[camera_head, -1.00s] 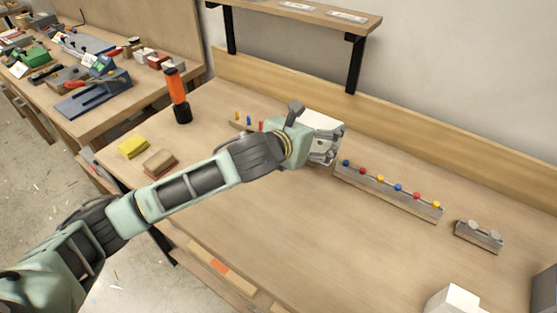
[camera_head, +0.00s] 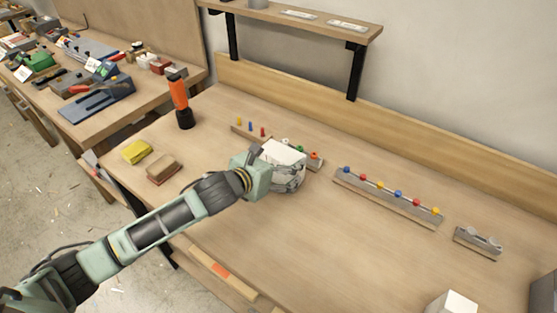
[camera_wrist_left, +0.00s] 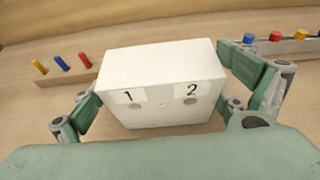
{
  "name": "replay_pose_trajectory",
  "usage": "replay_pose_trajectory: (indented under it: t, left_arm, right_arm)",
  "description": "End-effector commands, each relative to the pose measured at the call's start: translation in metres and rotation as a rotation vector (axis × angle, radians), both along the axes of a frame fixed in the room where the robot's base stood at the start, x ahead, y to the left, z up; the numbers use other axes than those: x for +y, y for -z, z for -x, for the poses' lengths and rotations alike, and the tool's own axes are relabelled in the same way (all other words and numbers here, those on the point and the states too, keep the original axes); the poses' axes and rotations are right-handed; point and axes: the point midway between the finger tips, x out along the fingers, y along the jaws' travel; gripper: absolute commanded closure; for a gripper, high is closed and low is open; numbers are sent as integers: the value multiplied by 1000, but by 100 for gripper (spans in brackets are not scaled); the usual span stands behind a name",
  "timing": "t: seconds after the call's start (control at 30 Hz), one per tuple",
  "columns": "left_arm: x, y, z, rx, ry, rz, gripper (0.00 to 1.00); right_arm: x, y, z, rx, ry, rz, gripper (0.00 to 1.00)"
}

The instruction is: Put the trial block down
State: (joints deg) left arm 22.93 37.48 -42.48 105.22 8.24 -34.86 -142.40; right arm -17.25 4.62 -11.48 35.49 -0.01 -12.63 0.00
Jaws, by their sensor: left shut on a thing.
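The trial block is a white box (camera_head: 284,152) held in my left gripper (camera_head: 288,178) above the workbench, near its middle. In the left wrist view the block (camera_wrist_left: 160,75) sits between the two green-grey fingers (camera_wrist_left: 165,100), one on each side. Its near face carries labels "1" and "2", each above a grey round spot. My left gripper is shut on it. The block's underside is hidden, so I cannot tell its exact height over the bench. My right gripper is not in view.
Behind the block is a strip with coloured pegs (camera_head: 250,127). To its right are a rail with coloured knobs (camera_head: 385,198) and a small grey holder (camera_head: 478,242). An orange lamp (camera_head: 180,100), a yellow sponge (camera_head: 136,151) and a brown block (camera_head: 163,169) stand left. The front middle bench (camera_head: 330,250) is clear.

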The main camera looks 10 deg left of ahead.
Motion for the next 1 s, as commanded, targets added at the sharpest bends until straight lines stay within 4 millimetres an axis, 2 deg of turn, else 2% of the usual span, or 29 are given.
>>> replay_pose_trajectory:
  t: [0.17, 0.2, 0.27, 0.7, 0.87, 1.0]
  left_arm:
    - [0, 0, -1, -3, 0, 0, 44]
    - [0, 2, 0, 0, -1, 0, 6]
    - [0, 2, 0, 0, -1, 0, 1]
    - [1, -2, 1, 0, 0, -1, 0]
    - [8, -7, 17, -2, 0, -4, 0]
    - [18, -17, 40, -1, 1, -4, 0]
  right_arm:
    - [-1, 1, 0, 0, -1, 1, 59]
    - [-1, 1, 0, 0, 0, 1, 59]
    - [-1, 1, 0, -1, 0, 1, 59]
    - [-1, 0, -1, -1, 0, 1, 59]
    - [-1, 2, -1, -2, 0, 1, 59]
    - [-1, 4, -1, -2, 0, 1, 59]
